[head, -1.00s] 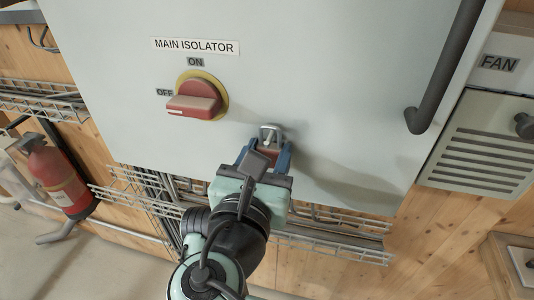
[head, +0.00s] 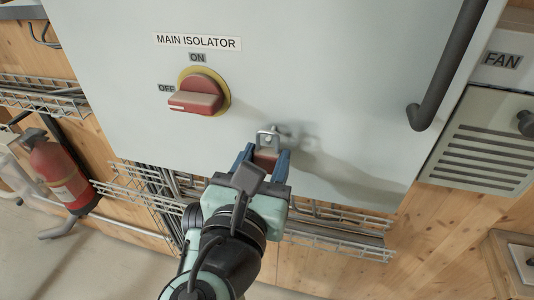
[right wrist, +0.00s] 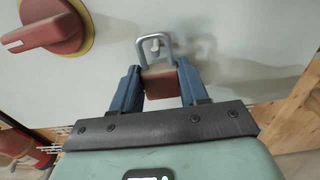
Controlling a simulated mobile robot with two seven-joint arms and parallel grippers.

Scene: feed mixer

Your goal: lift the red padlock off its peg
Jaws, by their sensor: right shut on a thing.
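The red padlock (right wrist: 160,84) has a red body and a grey metal shackle. It is in front of the pale cabinet panel, below the isolator switch; it also shows in the head view (head: 266,157). My right gripper (right wrist: 158,92) is shut on its body, one blue finger on each side. The small metal peg (right wrist: 155,46) shows inside the shackle loop in the right wrist view. I cannot tell whether the shackle still rests on it. The lower body is partly hidden by my gripper in the head view. My left gripper is not in view.
The red isolator knob (head: 197,95) on its yellow plate is up and left of the padlock. A dark handle (head: 440,75) stands out at the right of the panel. Wire trays (head: 330,235) run below, and a fire extinguisher (head: 62,178) hangs at left.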

